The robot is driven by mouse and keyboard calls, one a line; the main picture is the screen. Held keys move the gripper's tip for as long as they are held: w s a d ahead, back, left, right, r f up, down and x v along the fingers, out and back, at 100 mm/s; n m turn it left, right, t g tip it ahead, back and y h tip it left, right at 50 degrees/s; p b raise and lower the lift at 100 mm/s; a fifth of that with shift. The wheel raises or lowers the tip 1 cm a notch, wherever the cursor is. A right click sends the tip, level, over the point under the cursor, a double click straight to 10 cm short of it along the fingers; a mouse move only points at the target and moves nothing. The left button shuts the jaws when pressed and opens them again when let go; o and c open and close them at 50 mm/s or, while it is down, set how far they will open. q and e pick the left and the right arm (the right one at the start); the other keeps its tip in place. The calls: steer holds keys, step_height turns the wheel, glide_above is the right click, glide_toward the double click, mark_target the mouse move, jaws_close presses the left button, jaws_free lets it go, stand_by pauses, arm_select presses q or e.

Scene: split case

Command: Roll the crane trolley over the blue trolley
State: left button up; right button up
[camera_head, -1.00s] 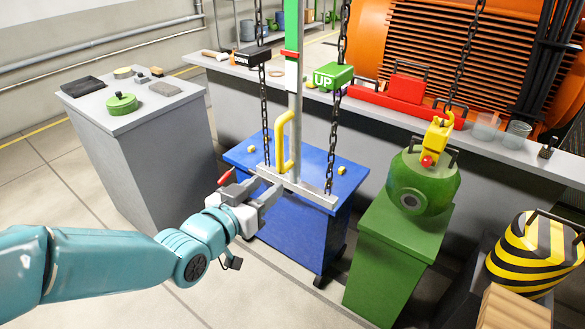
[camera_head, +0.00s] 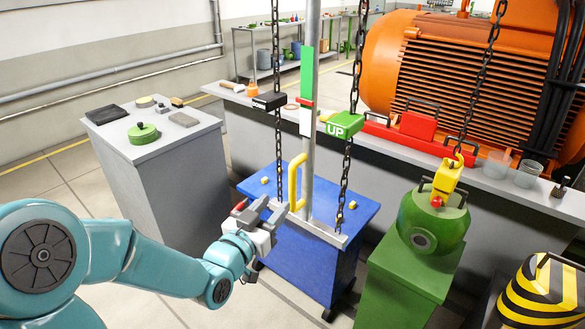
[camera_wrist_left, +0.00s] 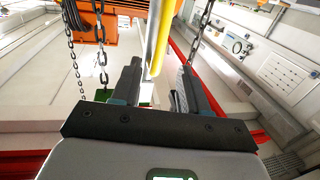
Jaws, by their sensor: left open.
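The blue trolley (camera_head: 302,266) is a blue block on wheels, centre in the head view. A grey pole (camera_head: 309,150) with a yellow handle (camera_head: 293,180) and a grey crossbar (camera_head: 318,232) hangs in front of it. The top of the crane is out of view. My left gripper (camera_head: 269,211) is open beside the handle's lower end. In the left wrist view the yellow handle (camera_wrist_left: 160,40) lines up between the open fingers (camera_wrist_left: 160,85); contact cannot be told. My right gripper is not in view.
A yellow hook (camera_head: 446,180) on a chain is at a green tank (camera_head: 433,222) on a green stand, right. A striped yellow-black object (camera_head: 545,292) is at the lower right. A grey cabinet (camera_head: 165,180) stands left. A long bench with an orange machine (camera_head: 440,75) lies behind.

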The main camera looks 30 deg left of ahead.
mark_target(290, 187)
arm_select(q)
steer(key=w, duration=0.3)
steer(key=w+p, duration=0.1)
steer(key=w, duration=0.2)
steer(key=w+a, duration=0.1)
steer(key=w, duration=0.2)
steer(key=shift+w+p, duration=0.2)
steer(key=shift+p, duration=0.15)
steer(key=shift+w+f, duration=0.15)
steer(key=shift+w, duration=0.15)
steer(key=shift+s, duration=0.1)
jaws_close()
